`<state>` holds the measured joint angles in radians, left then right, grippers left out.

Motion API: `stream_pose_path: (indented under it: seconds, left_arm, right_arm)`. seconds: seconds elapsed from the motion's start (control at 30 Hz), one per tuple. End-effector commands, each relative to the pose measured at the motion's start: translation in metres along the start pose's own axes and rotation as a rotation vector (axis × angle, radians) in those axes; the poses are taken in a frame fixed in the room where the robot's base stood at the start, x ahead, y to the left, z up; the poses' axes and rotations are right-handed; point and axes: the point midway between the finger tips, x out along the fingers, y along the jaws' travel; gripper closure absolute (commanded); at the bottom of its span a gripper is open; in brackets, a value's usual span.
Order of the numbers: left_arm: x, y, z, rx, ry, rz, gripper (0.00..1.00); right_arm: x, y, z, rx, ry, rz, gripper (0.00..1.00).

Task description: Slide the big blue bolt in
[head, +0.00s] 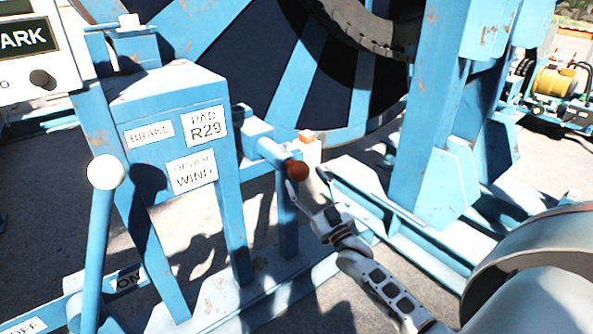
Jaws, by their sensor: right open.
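The blue bolt (270,150) is a thick bar that sticks out to the right from a blue bracket beside the labelled post. A round orange-red knob (297,170) sits at its right end. My right gripper (306,184) comes up from the lower right, with its fingers open just below and around the knob. I cannot tell whether the fingers touch the knob. A white block with an orange top (309,142) stands just behind the knob. My left gripper is not in view.
A blue stand (180,90) carries labels, including "BRAKE" and "PAD R29". A blue lever with a white ball (107,172) rises at left. The big blue reel (275,60) fills the back. A blue upright (425,110) and base rail stand right of my gripper.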

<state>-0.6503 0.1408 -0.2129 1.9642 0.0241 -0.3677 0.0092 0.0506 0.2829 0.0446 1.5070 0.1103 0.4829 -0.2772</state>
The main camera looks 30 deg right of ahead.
Motion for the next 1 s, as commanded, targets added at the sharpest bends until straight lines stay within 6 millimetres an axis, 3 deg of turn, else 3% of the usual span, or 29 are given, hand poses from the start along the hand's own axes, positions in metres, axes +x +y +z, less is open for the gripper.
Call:
stream_pose_path:
  seconds: [0.1, 0.3, 0.63, 0.87, 1.0]
  left_arm:
    - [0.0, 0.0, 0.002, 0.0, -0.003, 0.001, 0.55]
    - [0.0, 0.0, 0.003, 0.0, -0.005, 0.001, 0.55]
    - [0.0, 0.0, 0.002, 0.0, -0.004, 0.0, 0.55]
    - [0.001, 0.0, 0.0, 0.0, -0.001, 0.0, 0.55]
    - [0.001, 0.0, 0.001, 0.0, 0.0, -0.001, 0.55]
  right_arm:
    - [0.019, 0.0, 0.0, -0.001, 0.0, 0.0, 0.39]
    - [0.038, 0.0, 0.001, -0.001, -0.001, -0.001, 0.39]
    - [0.042, -0.001, 0.001, -0.001, -0.002, -0.001, 0.39]
    - [0.041, -0.001, 0.001, -0.001, -0.002, -0.001, 0.94]
    - [0.044, -0.001, 0.002, -0.001, -0.002, -0.001, 0.94]
